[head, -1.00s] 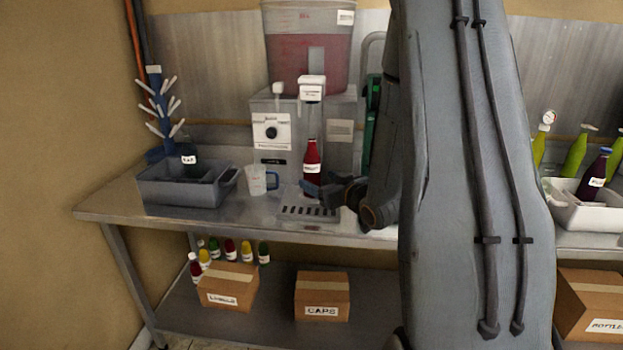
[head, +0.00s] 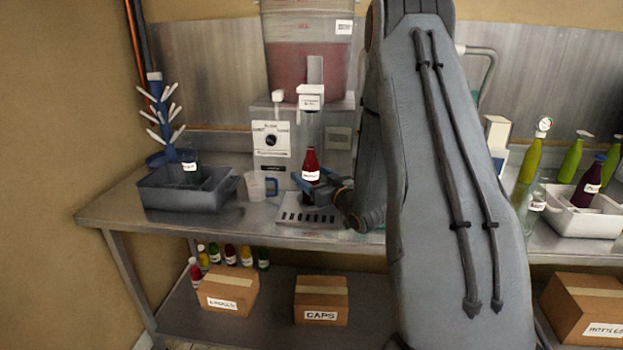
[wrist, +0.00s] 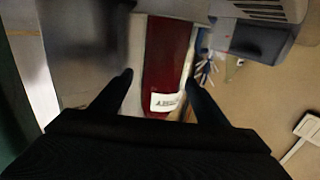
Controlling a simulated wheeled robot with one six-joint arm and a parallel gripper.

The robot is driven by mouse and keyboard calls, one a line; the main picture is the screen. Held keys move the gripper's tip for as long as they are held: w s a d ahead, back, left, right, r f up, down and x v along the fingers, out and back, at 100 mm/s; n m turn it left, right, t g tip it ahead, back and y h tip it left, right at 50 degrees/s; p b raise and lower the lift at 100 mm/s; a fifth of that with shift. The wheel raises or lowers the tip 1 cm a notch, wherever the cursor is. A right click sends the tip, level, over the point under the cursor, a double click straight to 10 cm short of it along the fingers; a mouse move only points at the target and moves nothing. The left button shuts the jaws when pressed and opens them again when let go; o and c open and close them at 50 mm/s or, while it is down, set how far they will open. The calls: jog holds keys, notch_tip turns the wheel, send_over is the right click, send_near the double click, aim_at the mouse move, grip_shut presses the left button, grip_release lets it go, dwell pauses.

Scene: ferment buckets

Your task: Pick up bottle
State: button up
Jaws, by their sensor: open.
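A dark red bottle (head: 310,168) with a white label stands upright on the slotted drip tray (head: 312,216), under the spout of the filling machine (head: 270,140). My gripper (head: 310,187) is at the bottle, around its lower body, with a blue finger showing at its left. In the wrist view the red bottle (wrist: 168,60) fills the middle, its label low in the picture. The two dark fingers of my gripper (wrist: 158,84) stand apart on either side of it, with a gap visible on the left. The bottle's base is hidden.
A measuring jug (head: 256,186) stands left of the drip tray, beside a grey bin (head: 165,197) and a blue drying tree (head: 160,118). Boxes and small bottles sit on the lower shelf.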

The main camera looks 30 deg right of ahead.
jog(key=shift+w, duration=0.1)
jog(key=shift+c, duration=0.5)
jog(key=c, duration=1.4)
grip_shut()
jog(key=shift+r, duration=0.1)
